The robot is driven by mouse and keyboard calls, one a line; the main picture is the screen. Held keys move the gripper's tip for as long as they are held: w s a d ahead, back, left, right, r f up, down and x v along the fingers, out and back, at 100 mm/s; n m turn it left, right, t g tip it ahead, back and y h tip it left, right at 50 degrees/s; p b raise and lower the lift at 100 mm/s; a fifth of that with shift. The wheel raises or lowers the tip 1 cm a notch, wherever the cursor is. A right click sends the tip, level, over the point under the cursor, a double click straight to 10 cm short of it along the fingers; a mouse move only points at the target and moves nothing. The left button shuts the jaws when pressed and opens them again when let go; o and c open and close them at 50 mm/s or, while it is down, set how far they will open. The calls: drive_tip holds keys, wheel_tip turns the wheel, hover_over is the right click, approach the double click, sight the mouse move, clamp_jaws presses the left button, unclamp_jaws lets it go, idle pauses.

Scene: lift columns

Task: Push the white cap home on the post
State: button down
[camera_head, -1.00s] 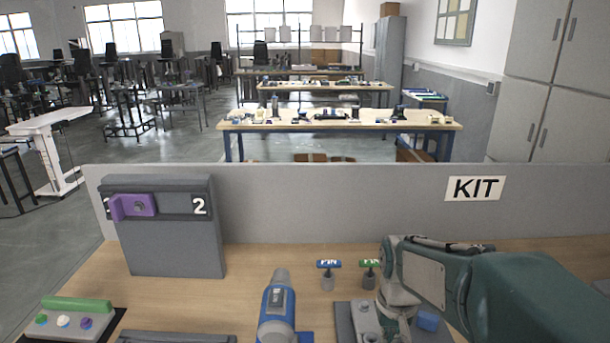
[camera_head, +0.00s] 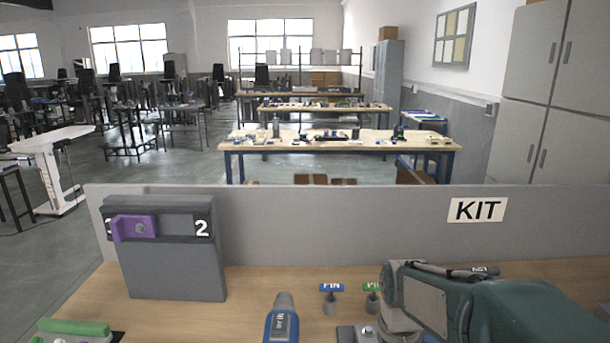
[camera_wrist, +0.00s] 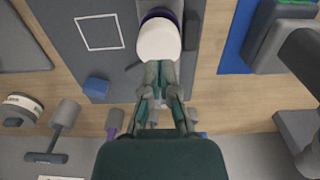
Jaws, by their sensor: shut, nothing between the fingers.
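The white cap (camera_wrist: 159,40) shows in the wrist view as a round white top. A dark purple band (camera_wrist: 159,12) shows at its far edge, over a grey plate (camera_wrist: 75,12). My gripper (camera_wrist: 160,68) is shut and empty, and its fingertips are at the cap's near edge in the picture. I cannot tell whether they touch it. The post under the cap is hidden, so how far down the cap sits does not show. In the head view the cap and my fingertips are not visible; my arm reaches in at the lower right.
The plate carries a white square outline (camera_wrist: 99,33); a blue block (camera_wrist: 96,87) lies at its edge. The head view shows a grey panel with a purple lever (camera_head: 134,228), a blue tool (camera_head: 282,322), and blue-topped (camera_head: 331,297) and green-topped pins (camera_head: 371,296). A low wall (camera_head: 340,225) stands behind.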

drive_tip(key=shift+f, duration=1.25)
idle(1.2)
drive_tip(key=shift+r, duration=3.5)
drive_tip(key=s+r+t, duration=0.3)
drive_tip(key=s+t, duration=0.2)
drive_tip(key=s, duration=0.9)
drive_tip(key=shift+r+t, duration=0.3)
drive_tip(key=shift+r, duration=0.1)
drive_tip(key=shift+s, duration=0.1)
